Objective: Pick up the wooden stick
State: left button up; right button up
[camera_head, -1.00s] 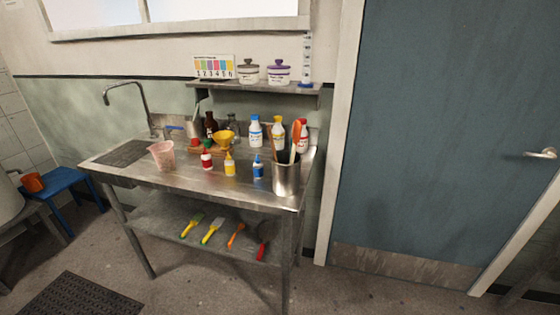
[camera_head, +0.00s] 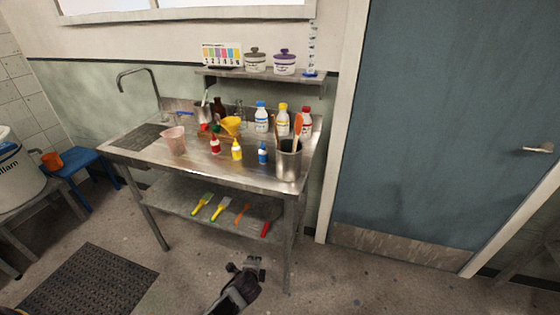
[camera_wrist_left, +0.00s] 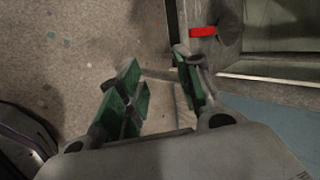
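A steel pot (camera_head: 288,161) stands at the right front of the steel bench. Two long utensils rise from it: an orange-brown one with a broad top (camera_head: 298,125) and a thinner brown one (camera_head: 277,131). I cannot tell for sure which is the wooden stick; their lower ends are hidden in the pot. My left gripper (camera_head: 252,266) is low over the floor, in front of the bench and well below the pot. In the left wrist view its green-padded fingers (camera_wrist_left: 156,62) are apart with nothing between them. My right gripper is not in view.
Several bottles, a yellow funnel (camera_head: 232,124) and a pink jug (camera_head: 174,140) stand on the bench (camera_head: 205,172). Several brushes lie on its lower shelf; a red handle shows in the left wrist view (camera_wrist_left: 203,31). A blue stool (camera_head: 85,159) stands left. Floor before the bench is open.

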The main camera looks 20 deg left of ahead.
pick_arm(q)
jog(key=w+d+r+m+t+y+p, duration=0.1)
jog(key=w+r+m+t+p, duration=0.2)
jog(key=r, duration=0.8)
jog(key=w+d+r+m+t+p, duration=0.15)
jog(key=w+r+m, duration=0.35)
jog(key=r, duration=0.6)
jog(key=m+t+p, duration=0.5)
jog(key=m+p, duration=0.1)
jog(key=m, duration=0.2)
send_near(279, 146)
jog(key=s+r, duration=0.3)
jog(key=r, duration=0.1)
jog(key=shift+s+a+g, duration=0.1)
jog(key=shift+a+g, duration=0.15)
jog(key=shift+a, duration=0.1)
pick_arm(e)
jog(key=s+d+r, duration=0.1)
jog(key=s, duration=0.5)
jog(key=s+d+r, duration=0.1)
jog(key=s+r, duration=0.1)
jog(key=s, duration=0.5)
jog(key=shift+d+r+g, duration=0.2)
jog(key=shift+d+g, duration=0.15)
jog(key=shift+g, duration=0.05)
